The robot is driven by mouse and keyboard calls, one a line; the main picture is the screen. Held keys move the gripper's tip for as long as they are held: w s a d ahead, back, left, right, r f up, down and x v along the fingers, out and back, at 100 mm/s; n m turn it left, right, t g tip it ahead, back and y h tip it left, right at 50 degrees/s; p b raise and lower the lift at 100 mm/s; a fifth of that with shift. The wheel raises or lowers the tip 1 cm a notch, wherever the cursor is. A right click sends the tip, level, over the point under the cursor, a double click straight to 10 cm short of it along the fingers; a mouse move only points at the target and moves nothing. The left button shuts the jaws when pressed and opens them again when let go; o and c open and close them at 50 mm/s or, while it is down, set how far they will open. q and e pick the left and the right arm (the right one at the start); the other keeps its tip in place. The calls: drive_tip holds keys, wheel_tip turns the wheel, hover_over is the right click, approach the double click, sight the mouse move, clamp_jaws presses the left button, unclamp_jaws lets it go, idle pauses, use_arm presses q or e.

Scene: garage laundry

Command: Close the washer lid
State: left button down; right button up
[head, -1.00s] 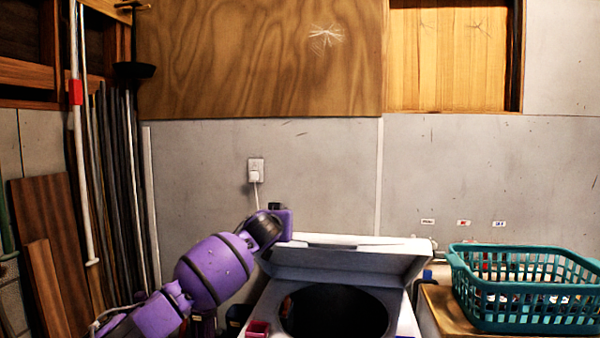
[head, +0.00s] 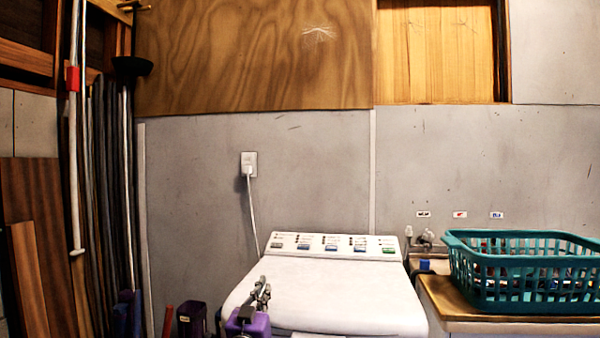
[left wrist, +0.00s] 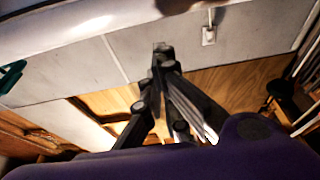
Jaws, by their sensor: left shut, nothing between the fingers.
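The white washer lid (head: 330,295) lies flat over the washer top in the head view, and the dark tub opening is covered. The washer's control panel (head: 335,246) shows behind it with its row of coloured buttons. My left gripper (head: 263,284) is at the lid's front left part, fingers pointing up, shut and empty. Whether it touches the lid I cannot tell. The gripper's dark fingers (left wrist: 163,50) also show in the left wrist view, with a white surface, likely the lid, along the top. My right gripper is out of view.
A teal laundry basket (head: 520,275) stands on a wooden-topped counter (head: 455,305) right of the washer. Poles and boards (head: 110,190) lean at the left. A wall outlet (head: 249,164) with a cord is behind the washer.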

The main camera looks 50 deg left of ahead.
use_arm(q)
wheel_tip(320, 180, down, 3)
drive_tip(key=shift+s+d+r+b, duration=0.1)
drive_tip(key=shift+b, duration=0.4)
drive_tip(key=shift+s+d+f, duration=0.1)
drive_tip(key=shift+s+f, duration=0.05)
drive_tip(key=shift+f, duration=0.7)
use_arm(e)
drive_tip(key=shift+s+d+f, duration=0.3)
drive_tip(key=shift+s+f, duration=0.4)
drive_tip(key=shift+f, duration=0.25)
use_arm(q)
wheel_tip(320, 180, up, 6)
drive_tip(key=p, duration=0.4)
drive_tip(key=f+b+v, duration=0.1)
drive_tip(key=f+v, duration=0.1)
drive_tip(key=v, duration=0.8)
drive_tip(key=shift+f, duration=0.15)
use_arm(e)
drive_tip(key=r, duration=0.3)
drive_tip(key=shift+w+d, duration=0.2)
